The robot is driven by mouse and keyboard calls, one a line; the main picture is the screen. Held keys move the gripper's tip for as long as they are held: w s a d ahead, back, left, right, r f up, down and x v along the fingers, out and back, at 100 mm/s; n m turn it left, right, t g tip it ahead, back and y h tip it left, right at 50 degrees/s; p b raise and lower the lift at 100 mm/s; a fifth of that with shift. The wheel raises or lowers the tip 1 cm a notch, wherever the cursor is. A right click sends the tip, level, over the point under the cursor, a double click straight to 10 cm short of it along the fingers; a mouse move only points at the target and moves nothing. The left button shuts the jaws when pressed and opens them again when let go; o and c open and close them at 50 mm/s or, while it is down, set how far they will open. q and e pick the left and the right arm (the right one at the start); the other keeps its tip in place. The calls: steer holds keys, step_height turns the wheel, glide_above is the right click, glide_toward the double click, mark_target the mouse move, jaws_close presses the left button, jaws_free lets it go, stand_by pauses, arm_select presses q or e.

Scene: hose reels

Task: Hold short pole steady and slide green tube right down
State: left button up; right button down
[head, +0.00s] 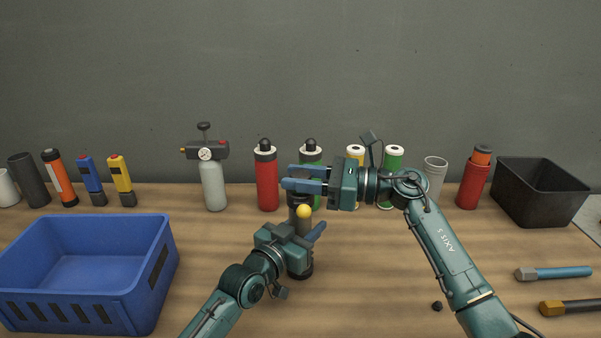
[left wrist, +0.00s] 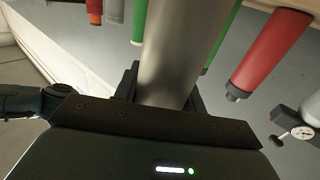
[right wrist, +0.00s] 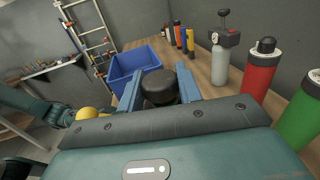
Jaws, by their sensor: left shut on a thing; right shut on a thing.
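A green tube with a dark cap (head: 315,157) stands behind, partly hidden by my right gripper. Another green tube (head: 394,161) stands to its right. I cannot tell which green tube is meant.
A blue crate (head: 150,285) is at front left and a black bin (head: 548,203) at back right. A red bottle (head: 267,186) and a gauge cylinder (head: 214,185) stand behind. Tools (head: 555,273) lie at right. Table between crate and left arm is clear.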

steer(key=c, duration=1.3)
jaws_free()
steer(key=shift+f, duration=0.4)
steer(key=shift+c, duration=0.2)
steer(key=o, duration=0.4)
steer(key=shift+r, duration=0.15)
steer(key=shift+d, duration=0.1)
steer(key=s+d, duration=0.2)
steer(key=d, duration=0.9)
steer(key=shift+s+d, duration=0.2)
steer(key=shift+d, duration=0.1)
arm_select(q)
steer(key=o, duration=1.3)
steer(key=shift+a, duration=0.1)
